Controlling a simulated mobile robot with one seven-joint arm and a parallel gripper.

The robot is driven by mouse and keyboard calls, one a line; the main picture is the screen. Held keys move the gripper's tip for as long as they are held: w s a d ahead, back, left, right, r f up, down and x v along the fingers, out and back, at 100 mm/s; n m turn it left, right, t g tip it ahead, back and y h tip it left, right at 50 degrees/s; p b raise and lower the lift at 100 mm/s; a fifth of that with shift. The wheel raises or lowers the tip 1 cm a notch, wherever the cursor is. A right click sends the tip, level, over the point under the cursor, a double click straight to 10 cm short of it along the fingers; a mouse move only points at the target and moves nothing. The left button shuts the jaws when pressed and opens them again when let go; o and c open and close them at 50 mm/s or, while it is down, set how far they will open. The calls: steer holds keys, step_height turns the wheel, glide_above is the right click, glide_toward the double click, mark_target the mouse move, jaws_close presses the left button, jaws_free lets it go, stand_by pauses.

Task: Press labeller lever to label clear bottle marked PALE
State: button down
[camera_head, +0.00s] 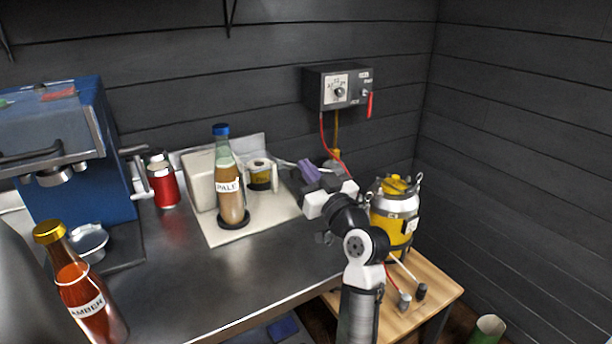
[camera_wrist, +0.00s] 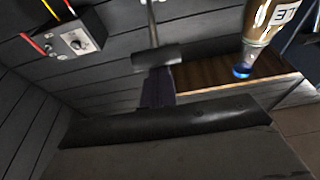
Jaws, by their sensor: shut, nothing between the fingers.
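The clear bottle marked PALE (camera_head: 229,190), with a blue cap and tan contents, stands upright on a dark round rest on the labeller's pale base plate (camera_head: 265,222). Part of the bottle (camera_wrist: 268,25) shows upside down in the wrist view. A label roll (camera_head: 262,177) sits behind it to the right. The labeller lever is a grey rod with a black crossbar grip (camera_wrist: 158,58) in the wrist view; in the head view its grip is largely hidden by my gripper. My gripper (camera_head: 305,166) is shut and empty, purple fingers close to the grip; contact is unclear. Its fingers (camera_wrist: 158,80) point toward the grip.
A blue machine (camera_head: 65,160) and a red can (camera_head: 162,182) stand left; an AMBER bottle (camera_head: 80,290) is front left. A yellow vessel (camera_head: 393,215) on a wooden stand (camera_head: 430,292) is beside my arm. A control box (camera_head: 337,90) hangs behind. The front counter is clear.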

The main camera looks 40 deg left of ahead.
steer(key=shift+s+d+f, duration=0.1)
steer(key=shift+d+f, duration=0.05)
steer(key=shift+f, duration=0.25)
steer(key=s+d+b, duration=0.4)
steer(key=s+d, duration=0.1)
steer(key=d, duration=0.7)
steer(key=shift+a+r+g+h, duration=0.5)
steer(key=shift+a+r+h, duration=0.5)
steer(key=shift+r+h, duration=1.3)
steer(key=w+a+f+y+p, duration=0.1)
steer(key=w+a+f+p, duration=0.2)
steer(key=a, duration=0.6)
steer(key=shift+w+a+f, duration=0.25)
steer(key=shift+w+a, duration=0.05)
steer(key=shift+w, duration=0.55)
